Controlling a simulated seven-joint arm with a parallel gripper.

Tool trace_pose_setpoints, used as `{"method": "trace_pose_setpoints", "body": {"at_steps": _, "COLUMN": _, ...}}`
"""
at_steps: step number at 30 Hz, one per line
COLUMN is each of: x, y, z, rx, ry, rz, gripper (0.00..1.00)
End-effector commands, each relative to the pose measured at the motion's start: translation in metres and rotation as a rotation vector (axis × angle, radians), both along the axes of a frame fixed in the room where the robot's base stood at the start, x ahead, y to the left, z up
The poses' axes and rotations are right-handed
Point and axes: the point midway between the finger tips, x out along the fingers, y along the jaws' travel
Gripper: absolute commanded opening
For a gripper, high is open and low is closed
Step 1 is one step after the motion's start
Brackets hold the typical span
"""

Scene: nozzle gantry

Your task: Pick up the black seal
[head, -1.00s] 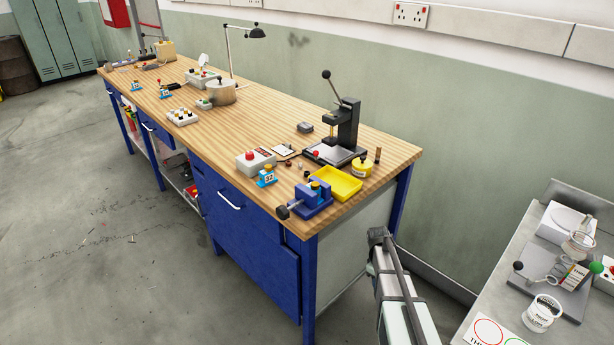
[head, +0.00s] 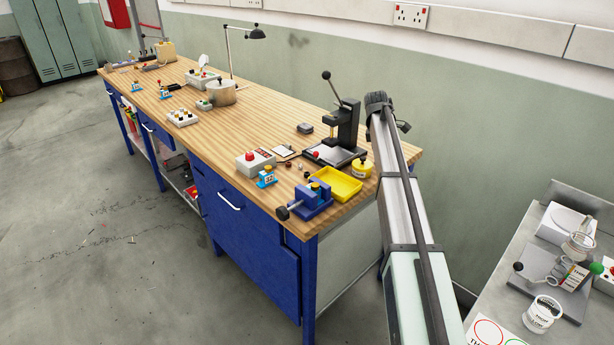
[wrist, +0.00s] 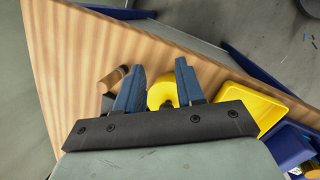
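I cannot pick out the black seal with certainty. Several small dark pieces (head: 301,167) lie on the bench between the red-button box and the yellow tray in the head view, too small to name. In the wrist view my gripper (wrist: 160,78) is open, its two blue fingers apart with nothing held between them. It hangs above the bench end. A yellow round pot (wrist: 161,92) shows behind the gap between the fingers, and a brown cylinder (wrist: 112,78) is partly hidden by the left finger. In the head view my fingers cannot be seen.
The yellow tray (head: 337,184) and blue vise (head: 311,198) stand at the bench's near corner. A black lever press (head: 342,128) stands behind them, close to my arm. A red-button box (head: 255,160) is to the left. The bench middle (head: 250,120) is largely clear.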

Motion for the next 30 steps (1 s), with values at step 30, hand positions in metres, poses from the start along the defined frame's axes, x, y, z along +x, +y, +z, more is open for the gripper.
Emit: {"method": "trace_pose_setpoints", "body": {"at_steps": 30, "x": -0.001, "y": 0.255, "z": 0.025, "rx": 0.23, "ry": 0.133, "rz": 0.211, "gripper": 0.38}}
